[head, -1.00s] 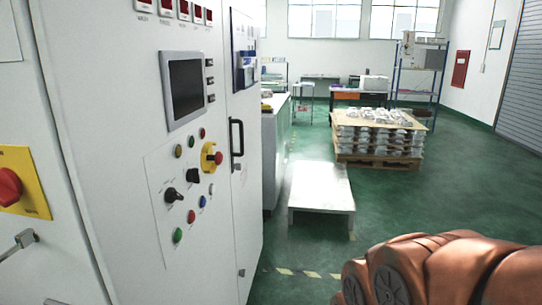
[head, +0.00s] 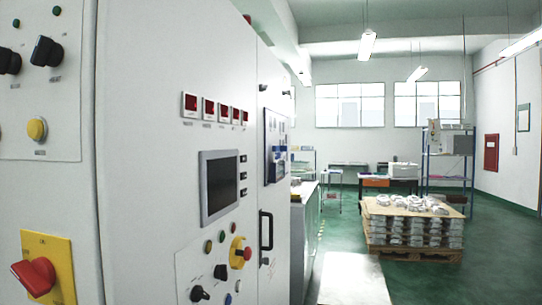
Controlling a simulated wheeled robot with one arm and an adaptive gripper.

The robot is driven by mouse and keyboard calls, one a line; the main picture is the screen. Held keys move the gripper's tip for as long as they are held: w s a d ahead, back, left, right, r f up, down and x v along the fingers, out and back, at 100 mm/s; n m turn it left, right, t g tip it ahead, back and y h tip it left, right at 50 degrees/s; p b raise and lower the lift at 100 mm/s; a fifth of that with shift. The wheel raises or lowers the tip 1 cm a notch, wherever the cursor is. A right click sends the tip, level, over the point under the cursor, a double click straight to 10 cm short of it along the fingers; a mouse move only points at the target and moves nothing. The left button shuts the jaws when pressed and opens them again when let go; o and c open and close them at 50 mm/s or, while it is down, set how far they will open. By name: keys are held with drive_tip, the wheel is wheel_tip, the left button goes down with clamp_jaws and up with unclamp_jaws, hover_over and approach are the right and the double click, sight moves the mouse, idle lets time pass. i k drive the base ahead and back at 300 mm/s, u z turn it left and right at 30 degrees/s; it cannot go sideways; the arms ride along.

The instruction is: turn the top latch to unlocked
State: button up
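No part that I can surely call the top latch shows in the head view. A small dark fitting (head: 263,87) sits high on the narrow far door of the white cabinet (head: 150,150); it is too small to tell what it is or how it is turned. A black bar handle (head: 265,230) is lower on the same door. A red rotary switch (head: 36,275) on a yellow plate is at the lower left of the near panel. My gripper is not in view.
The cabinet front carries a dark screen (head: 219,187), red displays (head: 208,108) and several knobs and buttons. A low white platform (head: 352,280) stands beyond it. A pallet of castings (head: 412,228) is further back. Green floor (head: 480,275) at right is clear.

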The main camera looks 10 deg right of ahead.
sight(262, 87)
drive_tip(key=z, duration=1.25)
drive_tip(key=i, duration=1.85)
drive_tip(key=u, duration=2.05)
